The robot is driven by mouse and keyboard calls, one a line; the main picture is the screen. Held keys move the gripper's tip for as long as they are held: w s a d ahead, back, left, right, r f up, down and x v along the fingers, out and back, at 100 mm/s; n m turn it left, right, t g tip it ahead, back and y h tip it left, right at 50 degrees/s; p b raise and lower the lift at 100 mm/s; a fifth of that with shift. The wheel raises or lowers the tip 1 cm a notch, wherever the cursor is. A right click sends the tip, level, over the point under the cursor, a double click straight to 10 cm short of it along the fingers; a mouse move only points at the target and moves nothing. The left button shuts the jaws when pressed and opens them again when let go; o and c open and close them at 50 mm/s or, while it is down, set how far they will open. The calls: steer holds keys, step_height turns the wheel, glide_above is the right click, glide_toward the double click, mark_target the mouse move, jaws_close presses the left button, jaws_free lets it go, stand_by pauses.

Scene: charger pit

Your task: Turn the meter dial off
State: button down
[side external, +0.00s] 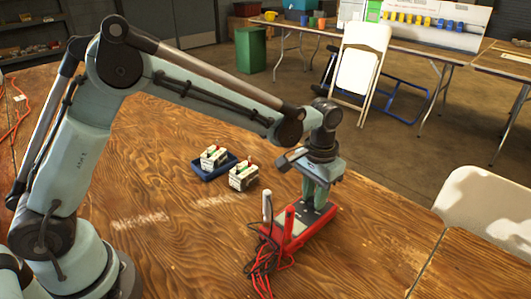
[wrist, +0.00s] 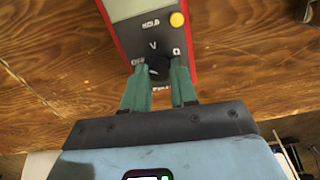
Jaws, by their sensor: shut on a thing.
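A red and grey meter (side external: 311,217) lies on the wooden table, below my gripper (side external: 317,198). In the wrist view the meter (wrist: 150,30) shows its screen at the top, a yellow button (wrist: 177,19) and markings "OFF", "V" and an ohm sign around a dark dial (wrist: 158,65). My gripper (wrist: 158,84) has its two green fingers on either side of the dial and is shut on it. The fingers hide part of the dial, and which mark it points to is hard to tell.
Red and dark leads (side external: 265,262) lie by the meter's near end, with a grey probe (side external: 267,207) standing there. A blue tray (side external: 213,172) holds a battery-like block (side external: 214,156), and a second block (side external: 243,176) stands beside it.

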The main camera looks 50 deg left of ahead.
steer(key=shift+n, duration=0.6)
steer(key=c, duration=0.9)
jaws_free()
step_height(320, 180, up, 12)
steer(key=shift+r, duration=0.1)
